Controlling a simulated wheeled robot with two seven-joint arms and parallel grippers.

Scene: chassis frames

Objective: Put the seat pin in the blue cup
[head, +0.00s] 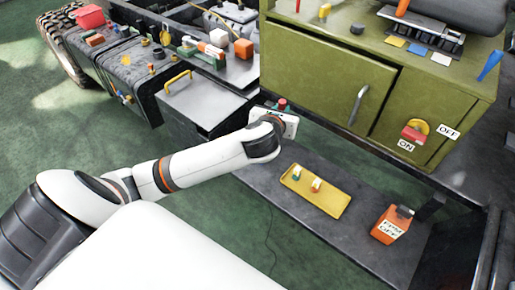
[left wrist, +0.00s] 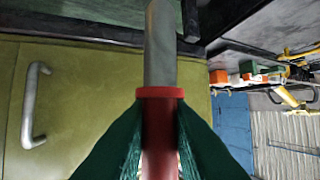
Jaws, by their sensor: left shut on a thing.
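My left gripper (left wrist: 160,122) is shut on a pin, which I take to be the seat pin (left wrist: 160,50). In the head view my left gripper (head: 284,112) is mostly hidden by my wrist, in front of the olive cabinet's left edge; a small red bit (head: 282,104) shows there. I cannot make out a blue cup in either view. My right gripper is not in view.
The olive cabinet (head: 315,70) has a grey handle. Below it a dark shelf holds a yellow tray (head: 330,205) with small pieces and an orange box (head: 392,225). A red container (head: 90,17) sits at the upper left. Tools lie on the cabinet top.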

